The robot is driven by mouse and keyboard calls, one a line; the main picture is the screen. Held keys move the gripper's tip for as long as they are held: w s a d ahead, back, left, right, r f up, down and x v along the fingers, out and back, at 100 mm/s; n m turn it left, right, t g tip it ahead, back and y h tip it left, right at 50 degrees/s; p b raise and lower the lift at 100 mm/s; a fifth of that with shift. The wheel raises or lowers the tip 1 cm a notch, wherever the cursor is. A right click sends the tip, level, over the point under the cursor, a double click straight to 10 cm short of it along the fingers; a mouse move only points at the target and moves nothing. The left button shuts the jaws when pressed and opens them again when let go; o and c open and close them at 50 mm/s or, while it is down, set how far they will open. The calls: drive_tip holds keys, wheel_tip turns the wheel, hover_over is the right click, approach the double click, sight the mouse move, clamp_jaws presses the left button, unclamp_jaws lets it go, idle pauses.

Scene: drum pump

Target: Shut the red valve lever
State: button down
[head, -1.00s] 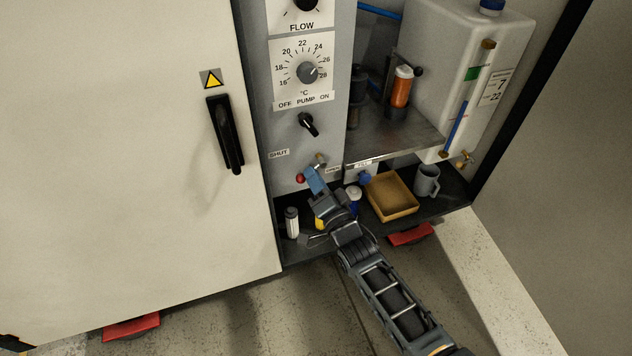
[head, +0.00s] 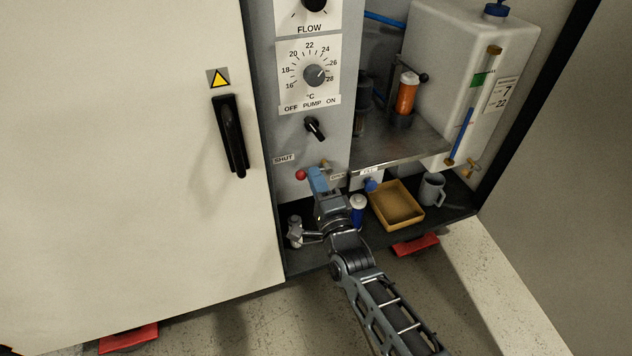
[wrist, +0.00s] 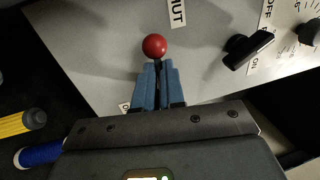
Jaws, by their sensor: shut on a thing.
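The red valve lever shows as a red ball knob (head: 300,175) on the grey panel, below the SHUT label (head: 284,159). In the wrist view the red knob (wrist: 154,45) sits just beyond my fingertips on a thin dark stem. My gripper (head: 317,180) has blue fingers, closed around that stem in the wrist view (wrist: 157,72). The fingers hide most of the lever. Another label (head: 338,176), partly covered, lies to the right of the fingers.
A small pale bottle (head: 295,231) is to the left. A metal shelf (head: 405,146) juts out above. The white door (head: 120,150) is on the left.

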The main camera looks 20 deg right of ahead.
idle(0.4)
drive_tip(key=c, duration=1.2)
unclamp_jaws()
drive_tip(key=shift+s+a+f+p, duration=0.15)
drive_tip(key=shift+s+f, duration=0.1)
drive_tip(key=shift+s, duration=1.05)
drive_tip(key=shift+s+d+f+p, duration=0.1)
drive_tip(key=shift+s+f, duration=0.15)
drive_tip(key=shift+s, duration=1)
drive_tip(key=shift+s+a+f+p, duration=0.15)
drive_tip(key=shift+s+f, duration=0.1)
drive_tip(key=shift+s, duration=1.05)
drive_tip(key=shift+d, duration=0.1)
